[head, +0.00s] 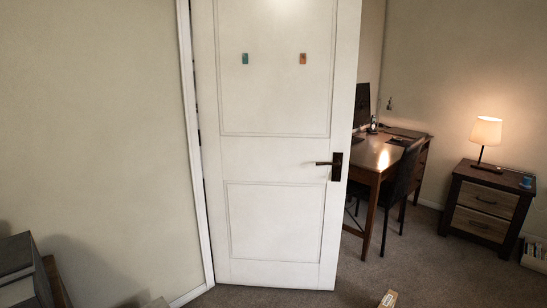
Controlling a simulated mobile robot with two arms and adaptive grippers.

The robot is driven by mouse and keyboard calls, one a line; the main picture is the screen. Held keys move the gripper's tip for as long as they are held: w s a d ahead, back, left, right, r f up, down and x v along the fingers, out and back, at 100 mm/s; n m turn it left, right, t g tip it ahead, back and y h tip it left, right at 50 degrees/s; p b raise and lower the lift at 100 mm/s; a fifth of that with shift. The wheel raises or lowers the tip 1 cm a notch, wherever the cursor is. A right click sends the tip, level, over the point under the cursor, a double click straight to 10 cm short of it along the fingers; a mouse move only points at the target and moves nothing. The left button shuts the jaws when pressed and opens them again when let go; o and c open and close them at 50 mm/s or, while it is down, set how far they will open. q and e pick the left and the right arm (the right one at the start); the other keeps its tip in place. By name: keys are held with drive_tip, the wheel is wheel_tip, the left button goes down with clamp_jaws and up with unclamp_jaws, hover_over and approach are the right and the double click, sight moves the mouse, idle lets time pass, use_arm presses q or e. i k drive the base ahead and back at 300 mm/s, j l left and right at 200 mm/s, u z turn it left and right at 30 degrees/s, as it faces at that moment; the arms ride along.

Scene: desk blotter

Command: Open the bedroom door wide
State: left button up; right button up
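The white panelled bedroom door (275,155) stands in the middle of the head view, hung on its left side at the white frame (188,130). Its right edge is free, with the bedroom visible past it, so it stands at least partly open. A dark handle (336,166) with its lever pointing left sits near the right edge. A teal tag (245,58) and an orange tag (303,58) are on the upper panel. Neither of my grippers is in view, and nothing is seen touching the door.
Beyond the door's right edge are a wooden desk (376,154), a dark chair (405,176) and a nightstand (486,205) with a lit lamp (486,132). A small box (388,298) lies on the carpet near the door. Dark boxes (18,258) stand at lower left.

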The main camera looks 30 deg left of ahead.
sight(276, 80)
drive_tip(key=i+l+z, duration=0.4)
drive_tip(key=i+l, duration=0.15)
drive_tip(key=i, duration=0.4)
drive_tip(key=i+l+z, duration=0.15)
drive_tip(key=i, duration=0.45)
drive_tip(key=i+l+z, duration=0.1)
drive_tip(key=i, duration=0.55)
drive_tip(key=i+u, duration=0.2)
drive_tip(key=i, duration=0.35)
drive_tip(key=i+l+u, duration=0.2)
drive_tip(key=i, duration=0.35)
drive_tip(key=i+u, duration=0.2)
drive_tip(key=i, duration=0.35)
